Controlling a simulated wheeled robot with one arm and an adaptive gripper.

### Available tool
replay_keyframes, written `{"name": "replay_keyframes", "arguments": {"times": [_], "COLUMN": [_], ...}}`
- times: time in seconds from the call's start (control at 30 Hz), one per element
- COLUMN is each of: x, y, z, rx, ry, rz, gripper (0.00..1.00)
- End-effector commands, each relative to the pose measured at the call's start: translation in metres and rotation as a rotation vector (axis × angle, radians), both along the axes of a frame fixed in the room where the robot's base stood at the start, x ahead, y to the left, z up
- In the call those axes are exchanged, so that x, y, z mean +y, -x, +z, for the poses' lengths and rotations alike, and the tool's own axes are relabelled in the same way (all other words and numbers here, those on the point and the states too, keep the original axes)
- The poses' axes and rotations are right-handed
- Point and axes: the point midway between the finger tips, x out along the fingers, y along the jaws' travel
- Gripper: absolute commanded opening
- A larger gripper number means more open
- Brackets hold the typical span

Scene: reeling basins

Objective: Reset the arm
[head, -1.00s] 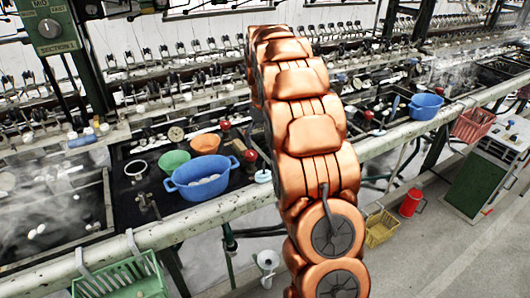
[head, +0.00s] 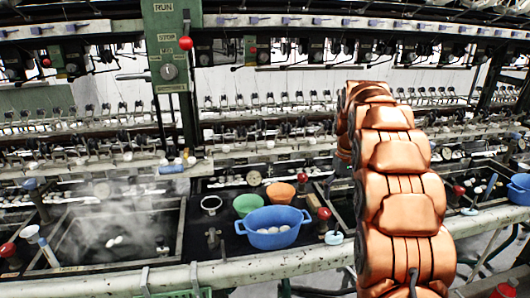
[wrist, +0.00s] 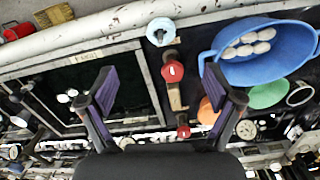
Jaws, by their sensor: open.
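My copper-coloured arm (head: 395,175) rises at the right of the head view and hides part of the machine behind it. My gripper does not show in the head view. In the wrist view my gripper (wrist: 165,95) is open, its two purple-padded fingers wide apart with nothing between them that it holds. Beyond the fingers are a red knob (wrist: 172,71) and a dark basin (wrist: 95,85).
The blue tub (head: 272,232) stands on the bench beside a green bowl (head: 248,205) and an orange bowl (head: 280,192). A steaming basin (head: 110,240) is at left. A pale rail (head: 220,272) runs along the front. A green control post (head: 165,50) stands behind.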

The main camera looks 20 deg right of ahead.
Motion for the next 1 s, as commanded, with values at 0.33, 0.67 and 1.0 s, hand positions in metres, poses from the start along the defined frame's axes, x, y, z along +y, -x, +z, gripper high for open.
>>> {"name": "replay_keyframes", "arguments": {"times": [0.33, 0.67, 1.0], "x": [0.038, 0.106, 0.165], "y": [0.027, 0.094, 0.176], "z": [0.013, 0.023, 0.02], "rx": [0.009, 0.035, 0.056], "ry": [0.0, -0.007, -0.016], "rz": [0.022, 0.066, 0.118], "gripper": [0.9, 0.9, 0.9]}}
